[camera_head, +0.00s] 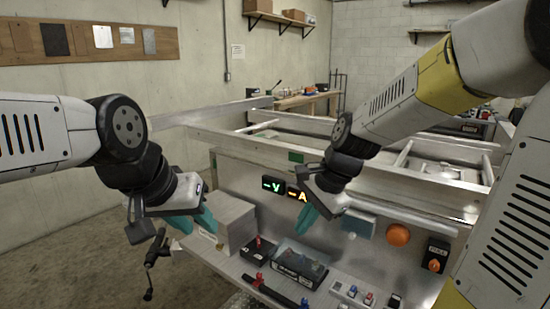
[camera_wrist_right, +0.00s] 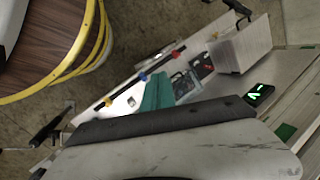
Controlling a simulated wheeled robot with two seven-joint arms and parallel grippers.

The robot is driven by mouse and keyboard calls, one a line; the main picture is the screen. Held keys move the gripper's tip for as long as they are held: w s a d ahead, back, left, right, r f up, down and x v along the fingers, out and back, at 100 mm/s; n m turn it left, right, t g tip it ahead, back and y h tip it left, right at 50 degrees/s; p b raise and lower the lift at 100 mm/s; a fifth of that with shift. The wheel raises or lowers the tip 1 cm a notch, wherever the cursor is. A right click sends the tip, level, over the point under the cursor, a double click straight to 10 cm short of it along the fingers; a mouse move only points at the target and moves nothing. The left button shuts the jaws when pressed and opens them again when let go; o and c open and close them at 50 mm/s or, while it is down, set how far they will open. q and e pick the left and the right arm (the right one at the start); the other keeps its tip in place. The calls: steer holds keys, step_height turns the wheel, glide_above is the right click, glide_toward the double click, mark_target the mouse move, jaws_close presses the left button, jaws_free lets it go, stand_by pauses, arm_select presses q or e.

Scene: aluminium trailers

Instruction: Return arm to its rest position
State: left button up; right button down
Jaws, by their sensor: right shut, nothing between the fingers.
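My right arm reaches in from the upper right in the head view. Its gripper (camera_head: 316,208) has teal fingers, is shut and empty, and is in front of the trailer's panel near the display that reads A (camera_head: 297,194). The shut teal fingers also show in the right wrist view (camera_wrist_right: 157,92), above the ledge. My left arm comes in from the left. Its gripper (camera_head: 172,234) is open, with its teal fingers wide apart and nothing seen between them, beside a grey box (camera_head: 235,224).
The trailer's ledge (camera_head: 215,262) carries a black instrument (camera_head: 300,263), a smaller black device (camera_head: 259,249) and a black bar. An orange knob (camera_head: 398,234) sits on the panel. A black hooked part (camera_head: 156,250) sticks out below my left gripper. The floor (camera_head: 80,255) at left is clear.

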steer(key=s+d+r+n+t+h, duration=0.1)
steer(key=s+d+r+n+t, duration=0.2)
steer(key=s+d+r+n, duration=0.4)
steer(key=s+n, duration=0.4)
steer(key=shift+d+r+t+h, duration=0.3)
steer(key=shift+r+t+h, duration=0.05)
steer(key=shift+t+h, duration=0.05)
